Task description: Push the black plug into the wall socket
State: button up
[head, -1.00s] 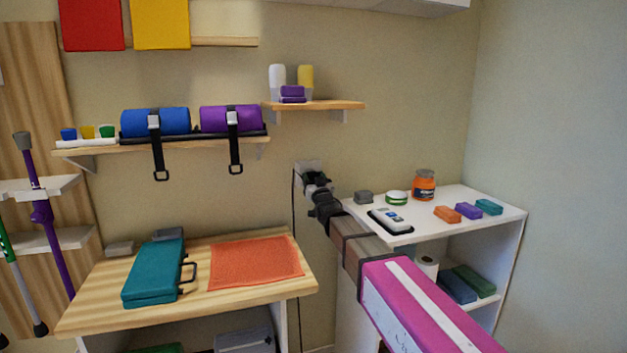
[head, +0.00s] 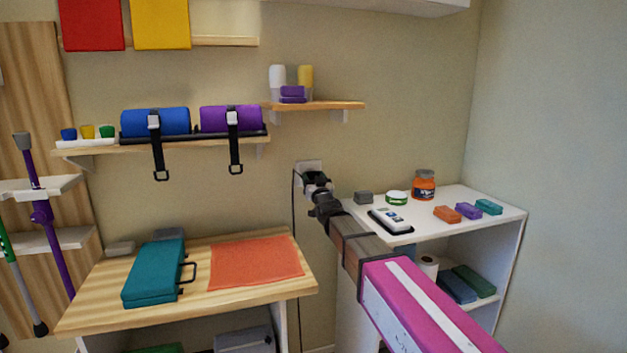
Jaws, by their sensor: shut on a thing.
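The wall socket (head: 309,166) is a pale plate on the beige wall, between the wooden bench and the white shelf unit. My gripper (head: 316,181) is at the end of my outstretched arm, right in front of the socket's lower part. It is shut on the black plug (head: 312,177), which is mostly hidden by the jaws. A dark cord (head: 294,235) hangs down the wall from beside the socket. The plug is at or very near the socket face; I cannot tell whether its pins are inside, as gripper and plug cover the holes.
The white shelf unit (head: 462,212) at right carries a device on a black tray (head: 390,221), an orange jar (head: 423,186) and small coloured blocks. The wooden bench (head: 190,310) at left holds a teal case (head: 155,274) and an orange mat (head: 256,262). A small wooden shelf (head: 335,105) is above.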

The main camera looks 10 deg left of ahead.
jog(key=shift+w+a, duration=0.25)
jog(key=shift+w, duration=0.15)
jog(key=o, duration=1)
jog(key=shift+c, duration=0.2)
jog(key=v, duration=1)
jog(key=shift+s+d, duration=0.25)
jog(key=shift+s, duration=0.05)
jog(key=shift+f, duration=0.15)
